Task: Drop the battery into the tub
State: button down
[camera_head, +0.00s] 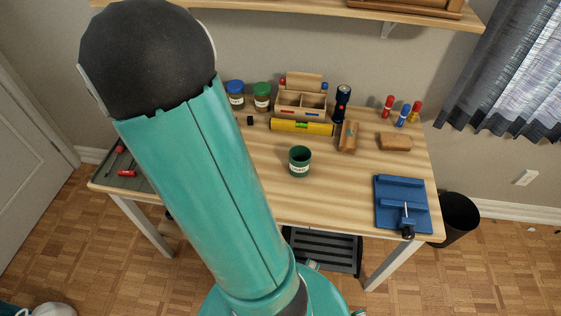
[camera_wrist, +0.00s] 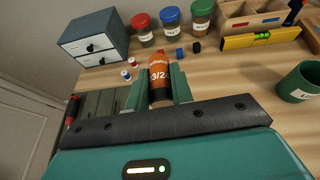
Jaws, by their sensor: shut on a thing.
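The battery (camera_wrist: 159,72), an orange cylinder with a dark lower part and white print, is between the fingers of my gripper (camera_wrist: 160,84) in the wrist view. The fingers are shut on it. I cannot tell whether it touches the desk. The tub (camera_head: 299,162), a dark green open cup with a white label, stands upright mid-desk in the head view. It also shows at the right edge of the wrist view (camera_wrist: 300,83), to the right of my gripper and apart from it. In the head view my arm hides the gripper and battery.
Behind are lidded jars (camera_wrist: 171,24), a yellow level (camera_wrist: 260,39), a wooden organizer (camera_head: 301,102) and a small drawer box (camera_wrist: 92,38). Two small white cylinders (camera_wrist: 130,68) lie left of the battery. Desk around the tub is clear.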

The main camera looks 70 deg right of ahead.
jog(key=s+d+m+g+y, duration=0.1)
jog(key=s+d+m+g, duration=0.25)
jog(key=s, duration=0.65)
jog(key=s+d+m+g, duration=0.3)
jog(key=s+d+g, duration=0.1)
jog(key=s, duration=0.5)
jog(key=s+d+m+g+y, duration=0.1)
jog(key=s+d+m+g, duration=0.3)
jog(key=s, duration=0.6)
notch_tip(320, 180, down, 6)
jog(key=shift+d, duration=0.15)
jog(key=shift+w, duration=0.1)
jog(key=c, duration=1.1)
grip_release()
jog(key=shift+c, duration=0.2)
